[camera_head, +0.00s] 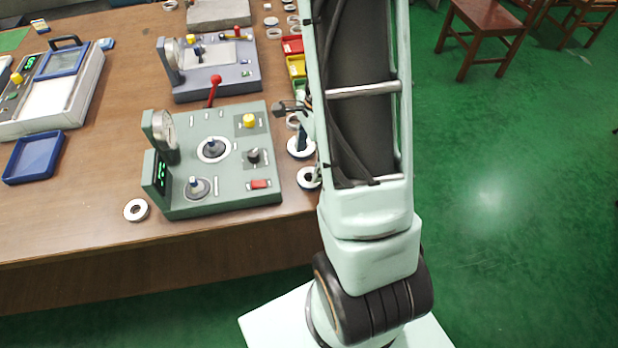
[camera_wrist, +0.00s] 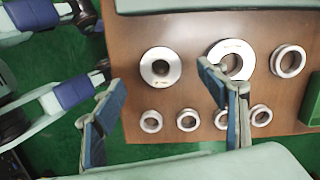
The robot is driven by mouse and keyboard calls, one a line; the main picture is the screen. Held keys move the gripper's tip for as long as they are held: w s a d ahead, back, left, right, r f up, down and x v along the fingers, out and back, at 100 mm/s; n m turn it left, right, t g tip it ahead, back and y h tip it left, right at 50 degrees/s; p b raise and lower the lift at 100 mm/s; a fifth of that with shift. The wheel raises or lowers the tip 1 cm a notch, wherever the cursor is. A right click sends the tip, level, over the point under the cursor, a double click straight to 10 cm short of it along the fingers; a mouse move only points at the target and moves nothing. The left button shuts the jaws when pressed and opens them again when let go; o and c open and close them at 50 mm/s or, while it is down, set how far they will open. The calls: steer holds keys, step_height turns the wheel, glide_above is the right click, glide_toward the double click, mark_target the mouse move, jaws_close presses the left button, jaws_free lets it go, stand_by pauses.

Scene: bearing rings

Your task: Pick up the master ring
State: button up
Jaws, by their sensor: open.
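Two wide, thick-walled silver rings with markings on their faces lie flat on the brown table in the wrist view: a left wide ring (camera_wrist: 147,73) and a right wide ring (camera_wrist: 218,49). I cannot tell which is the master ring. My gripper (camera_wrist: 163,84) is open and empty above the table. The left wide ring shows between its fingers; the right finger partly covers the right wide ring. In the head view, my gripper is mostly hidden behind my arm, near the table's right edge, where several rings (camera_head: 310,185) lie.
A thinner ring (camera_wrist: 276,61) and a row of small rings (camera_wrist: 179,119) lie nearby. The green gauge device (camera_head: 225,185) stands beside the rings; a lone ring (camera_head: 128,211) lies left of it. Coloured bins (camera_head: 296,66) and a blue tray (camera_head: 36,157) are farther off. Floor lies beyond the edge.

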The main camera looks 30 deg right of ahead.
mark_target(309, 181)
steer(key=shift+f, duration=3.05)
steer(key=c, duration=1.6)
steer(key=shift+c, duration=0.2)
steer(key=shift+r, duration=0.1)
